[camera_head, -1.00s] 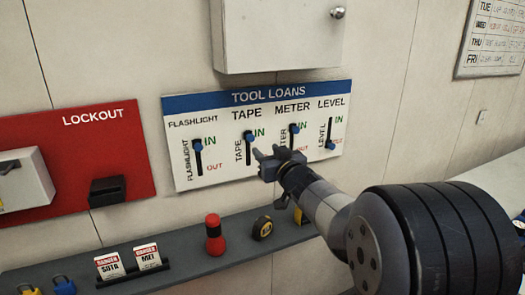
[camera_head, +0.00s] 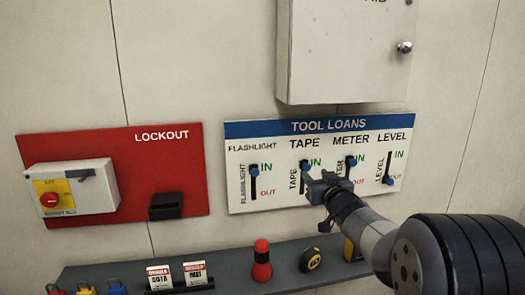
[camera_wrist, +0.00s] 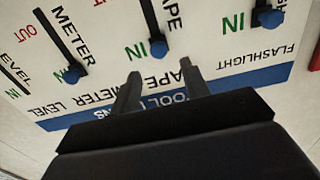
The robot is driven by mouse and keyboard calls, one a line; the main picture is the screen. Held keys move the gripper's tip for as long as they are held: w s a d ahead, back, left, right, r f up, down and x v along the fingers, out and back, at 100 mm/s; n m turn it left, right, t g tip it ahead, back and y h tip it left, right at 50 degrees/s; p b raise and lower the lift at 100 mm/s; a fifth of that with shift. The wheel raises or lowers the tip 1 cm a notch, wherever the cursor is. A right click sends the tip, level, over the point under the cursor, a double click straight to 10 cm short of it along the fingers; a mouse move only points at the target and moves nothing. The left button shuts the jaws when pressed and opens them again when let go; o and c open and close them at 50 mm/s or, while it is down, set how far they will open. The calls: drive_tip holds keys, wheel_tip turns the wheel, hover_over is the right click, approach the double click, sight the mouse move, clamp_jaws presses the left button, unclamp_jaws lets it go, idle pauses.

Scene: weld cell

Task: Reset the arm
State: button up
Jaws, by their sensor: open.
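My gripper (camera_head: 322,187) is in front of the tool loans board (camera_head: 245,204), around its tape and meter columns. In the wrist view its two fingers (camera_wrist: 157,88) are apart with nothing between them, pointing at the board near the blue tape knob (camera_wrist: 158,47). I cannot tell whether they touch the board. The flashlight knob (camera_head: 254,171), tape knob (camera_head: 304,165) and meter knob (camera_head: 350,161) are high in their slots by IN. The level knob (camera_head: 388,180) is low, by OUT.
A red lockout board (camera_head: 120,150) with a switch box (camera_head: 72,190) is on the left. A grey cabinet (camera_head: 345,60) hangs above. A shelf (camera_head: 225,281) below holds a red flashlight (camera_head: 262,262), a tape measure (camera_head: 310,260), danger tags (camera_head: 178,276) and padlocks (camera_head: 86,290).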

sight(307, 170)
drive_tip(key=w, duration=0.2)
drive_tip(key=w+a+p, duration=0.1)
drive_tip(key=w, duration=0.2)
drive_tip(key=shift+w+f, duration=0.2)
drive_tip(key=shift+f, duration=0.05)
drive_tip(key=shift+f+b, duration=0.3)
drive_tip(key=shift+s+f, duration=0.1)
